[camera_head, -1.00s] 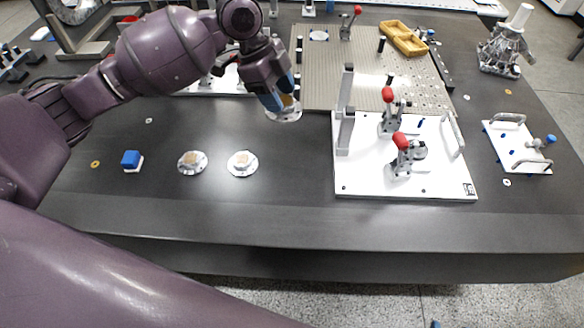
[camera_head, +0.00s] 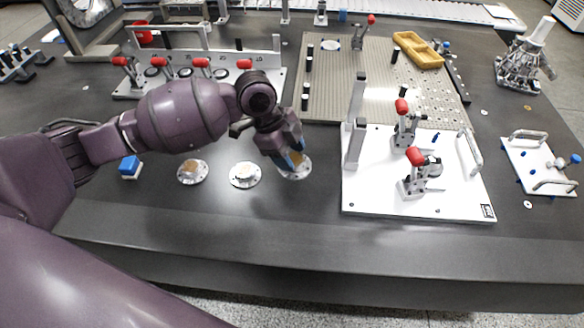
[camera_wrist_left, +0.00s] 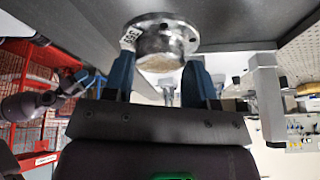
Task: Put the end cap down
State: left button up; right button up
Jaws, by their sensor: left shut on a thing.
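My left gripper (camera_head: 288,160) points down over the front of the dark table and is shut on an end cap (camera_head: 297,173), a round silver flange with a raised hub. In the left wrist view the end cap (camera_wrist_left: 160,40) shows beyond the blue fingers, with its flange close to the table surface; I cannot tell if it touches. Two similar end caps, a left one (camera_head: 193,171) and a middle one (camera_head: 245,175), lie on the table to the left of it. What looks like my right gripper (camera_wrist_left: 88,80) shows small at the left of the wrist view, its jaws unclear.
A white fixture plate (camera_head: 400,200) with red-handled clamps stands just right of the held cap. A blue block (camera_head: 129,165) sits at the left. Behind are a clamp rail (camera_head: 200,85) and a perforated plate (camera_head: 350,80). The table's front strip is clear.

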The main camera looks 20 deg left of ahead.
pick_arm(q)
notch_tip(320, 180, down, 6)
jog(key=shift+r+b, duration=0.1)
jog(key=shift+b, duration=0.6)
pick_arm(e)
jog(key=shift+s+d+f, duration=0.1)
jog(key=shift+s+f, duration=0.2)
jog(key=shift+f, duration=0.35)
pick_arm(q)
jog(key=o, duration=1.2)
jog(key=shift+f, duration=0.2)
pick_arm(e)
jog(key=shift+f, duration=0.1)
